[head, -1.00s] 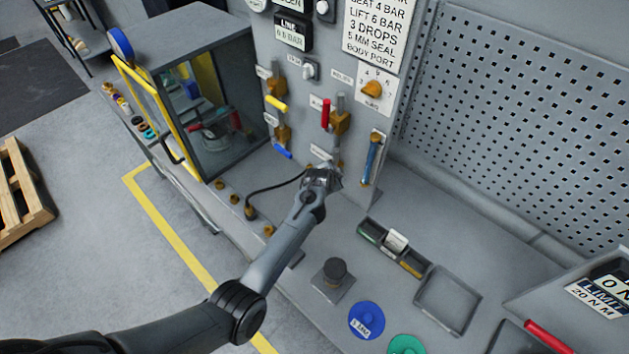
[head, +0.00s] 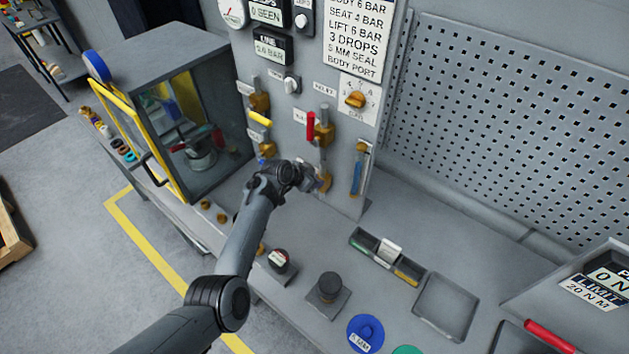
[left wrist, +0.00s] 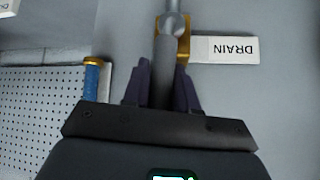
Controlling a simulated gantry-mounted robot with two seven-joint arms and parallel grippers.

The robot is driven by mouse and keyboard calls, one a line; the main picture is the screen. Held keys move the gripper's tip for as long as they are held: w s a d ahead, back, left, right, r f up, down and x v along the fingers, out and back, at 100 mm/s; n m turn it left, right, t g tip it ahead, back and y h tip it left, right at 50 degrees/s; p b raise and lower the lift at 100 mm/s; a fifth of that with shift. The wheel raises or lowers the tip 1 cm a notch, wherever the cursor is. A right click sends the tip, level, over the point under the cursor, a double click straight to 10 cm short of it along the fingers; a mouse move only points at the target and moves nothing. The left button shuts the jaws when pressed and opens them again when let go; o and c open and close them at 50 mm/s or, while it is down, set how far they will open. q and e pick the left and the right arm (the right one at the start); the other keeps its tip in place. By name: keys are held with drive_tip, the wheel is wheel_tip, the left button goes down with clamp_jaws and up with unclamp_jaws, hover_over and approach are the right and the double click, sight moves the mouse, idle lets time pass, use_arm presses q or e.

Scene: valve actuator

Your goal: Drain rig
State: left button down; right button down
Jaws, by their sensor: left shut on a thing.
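My left gripper (head: 318,178) is at the panel's lower valve, below the red-handled valve (head: 312,127). In the left wrist view the gripper (left wrist: 160,88) is shut on a grey handle (left wrist: 166,58) that runs between its dark fingers. The handle leads to a brass valve body (left wrist: 183,48) beside a label reading DRAIN (left wrist: 223,49), upside down in that view. In the head view my arm hides most of this valve. The yellow-handled valve (head: 260,119) is to the left. My right gripper is not in view.
A cabinet with a yellow-framed door (head: 122,125) stands left.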

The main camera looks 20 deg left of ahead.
use_arm(q)
drive_tip(key=shift+s+f, duration=0.1)
drive_tip(key=shift+f, duration=0.2)
drive_tip(key=c, duration=1.3)
unclamp_jaws()
drive_tip(key=o, duration=0.3)
drive_tip(key=shift+r, duration=0.15)
drive_tip(key=shift+r, duration=0.2)
drive_tip(key=shift+p+v, duration=0.35)
drive_tip(key=shift+v, duration=4.85)
drive_tip(key=shift+a, duration=0.1)
